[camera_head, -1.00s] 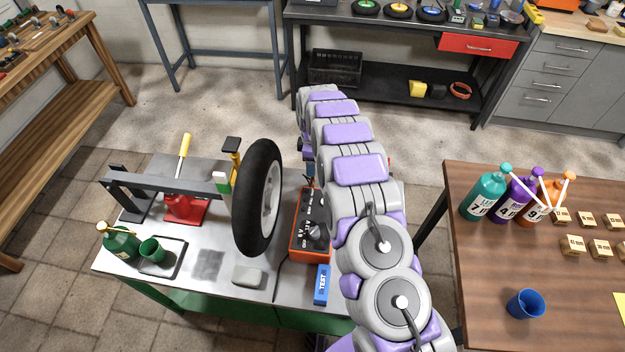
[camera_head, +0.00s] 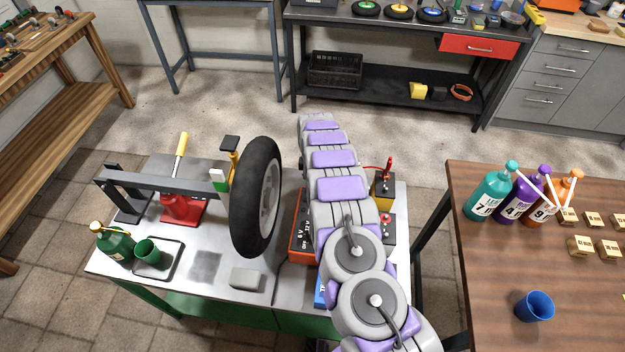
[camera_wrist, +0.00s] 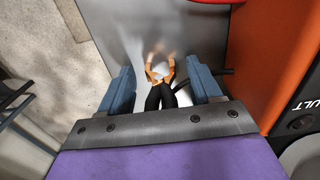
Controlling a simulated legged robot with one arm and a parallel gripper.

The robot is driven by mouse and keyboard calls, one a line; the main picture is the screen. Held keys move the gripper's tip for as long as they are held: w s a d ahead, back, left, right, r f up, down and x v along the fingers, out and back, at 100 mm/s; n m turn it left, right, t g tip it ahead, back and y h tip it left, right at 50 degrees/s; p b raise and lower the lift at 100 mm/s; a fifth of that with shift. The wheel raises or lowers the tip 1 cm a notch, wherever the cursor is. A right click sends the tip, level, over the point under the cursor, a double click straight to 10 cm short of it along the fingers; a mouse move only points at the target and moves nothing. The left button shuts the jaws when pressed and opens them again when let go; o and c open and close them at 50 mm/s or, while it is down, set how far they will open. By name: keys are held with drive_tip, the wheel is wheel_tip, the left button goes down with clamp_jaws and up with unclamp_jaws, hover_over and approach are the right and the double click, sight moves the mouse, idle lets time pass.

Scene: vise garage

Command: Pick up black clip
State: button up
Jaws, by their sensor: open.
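The black clip (camera_wrist: 162,97) shows in the wrist view, with black handles and copper-coloured jaws, lying over a grey metal surface. My gripper (camera_wrist: 163,76) is open, with one blue finger on each side of the clip. I cannot tell whether either finger touches it. In the head view my own arm hides the gripper and the clip.
An orange charger box (camera_wrist: 278,60) stands close to the right of my gripper. In the head view, a tyre (camera_head: 257,197) stands upright left of my arm on the metal bench (camera_head: 207,266). A yellow-and-black block (camera_head: 382,190) with a red clip (camera_head: 388,165) is to the right.

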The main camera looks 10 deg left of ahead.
drive_tip(key=c, duration=1.2)
